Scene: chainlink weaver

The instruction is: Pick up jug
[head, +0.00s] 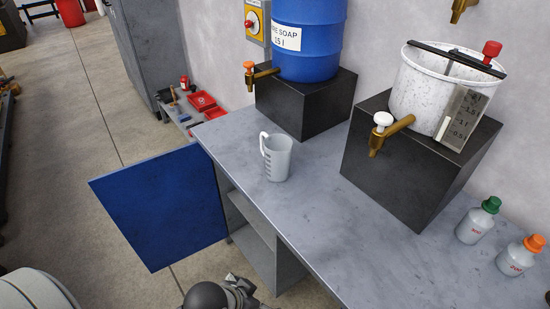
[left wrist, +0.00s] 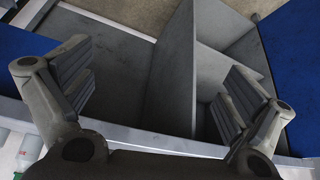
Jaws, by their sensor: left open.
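The jug (head: 277,158) is a pale translucent measuring jug with dark marks and a white handle on its left side. It stands upright on the grey bench top (head: 322,226) in the head view. My left gripper (head: 238,287) is at the bottom of the head view, below and in front of the bench edge, apart from the jug. In the left wrist view my left gripper (left wrist: 160,100) has its two fingers wide apart with nothing between them. The jug is not seen in the left wrist view. My right gripper is not in view.
A blue drum (head: 308,55) with an orange-handled tap stands on a black block behind the jug. A white bucket (head: 420,90) with a tap stands on another block. Two bottles (head: 477,221) (head: 519,257) stand at right. An open blue door (head: 160,208) juts out left.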

